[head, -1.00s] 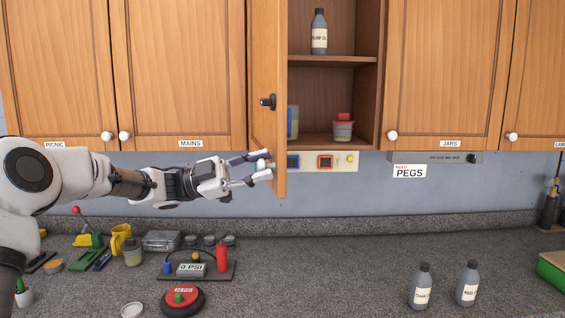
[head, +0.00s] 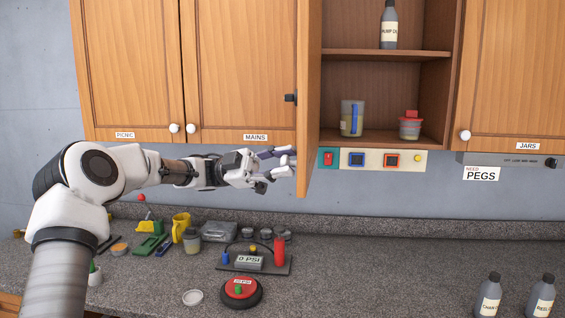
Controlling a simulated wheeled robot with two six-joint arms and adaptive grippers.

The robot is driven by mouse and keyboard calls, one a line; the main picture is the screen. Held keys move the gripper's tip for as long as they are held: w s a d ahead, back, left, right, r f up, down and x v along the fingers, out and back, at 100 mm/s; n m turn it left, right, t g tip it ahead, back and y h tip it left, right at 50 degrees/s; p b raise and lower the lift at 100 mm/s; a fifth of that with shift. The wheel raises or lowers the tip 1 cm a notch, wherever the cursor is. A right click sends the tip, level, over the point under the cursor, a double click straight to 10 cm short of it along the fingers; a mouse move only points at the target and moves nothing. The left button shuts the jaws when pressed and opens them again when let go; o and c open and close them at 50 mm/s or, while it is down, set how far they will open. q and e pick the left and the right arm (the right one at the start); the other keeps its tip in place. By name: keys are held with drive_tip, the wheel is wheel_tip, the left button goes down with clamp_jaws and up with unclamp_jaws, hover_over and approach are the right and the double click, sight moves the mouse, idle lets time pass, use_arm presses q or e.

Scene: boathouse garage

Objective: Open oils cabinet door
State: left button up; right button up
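The oils cabinet door (head: 308,110) stands swung out from the cabinet, seen almost edge-on, at the left side of the open cabinet (head: 385,95). Its lower end reaches below the cabinet floor. My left gripper (head: 288,162) comes in from the left at the door's lower outer face. Its fingers lie above and below the white door knob (head: 287,160) and appear closed on it, though the contact is partly hidden. My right gripper is out of view.
Inside the cabinet are a bottle (head: 389,26), a beaker (head: 351,118) and a red-lidded jar (head: 410,125). A switch panel (head: 372,160) sits below. The counter (head: 390,270) holds a gauge stand (head: 250,264), mugs and small items; its middle is clear.

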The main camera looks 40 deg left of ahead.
use_arm(q)
drive_tip(key=o, duration=0.4)
drive_tip(key=shift+w+f, duration=0.1)
drive_tip(key=shift+o, duration=0.2)
drive_tip(key=shift+a, duration=0.1)
drive_tip(key=v, duration=1.1)
drive_tip(key=shift+a, duration=0.35)
drive_tip(key=shift+f, duration=0.1)
drive_tip(key=shift+f, duration=0.1)
